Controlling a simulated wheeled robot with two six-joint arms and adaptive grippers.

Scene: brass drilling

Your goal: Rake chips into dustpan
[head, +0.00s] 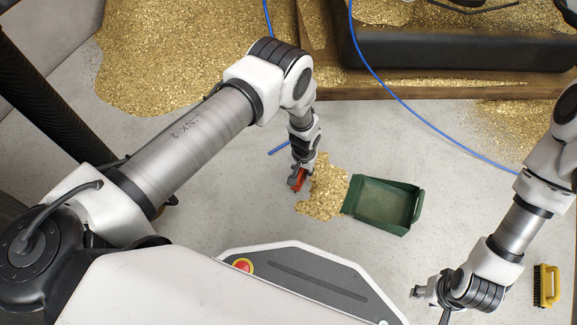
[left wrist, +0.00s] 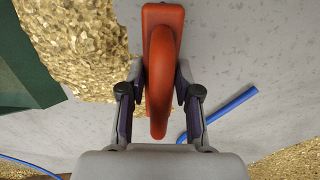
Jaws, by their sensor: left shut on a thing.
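A heap of golden chips (head: 322,190) lies on the pale floor, touching the open left side of a green dustpan (head: 384,205). In the left wrist view, the chips (left wrist: 75,45) and part of the dustpan (left wrist: 22,65) show at upper left. My left gripper (head: 298,178) is at the left edge of the heap. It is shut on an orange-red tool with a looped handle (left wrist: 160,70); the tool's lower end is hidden. My right gripper (head: 425,300) is at lower right, away from the chips; its finger opening is unclear.
A yellow brush (head: 545,286) lies at far right. A short blue rod (head: 279,147) shows behind my left gripper. A blue hose (head: 400,98) crosses the floor behind the dustpan. Large chip piles (head: 165,50) and a dark machine base (head: 460,50) fill the back.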

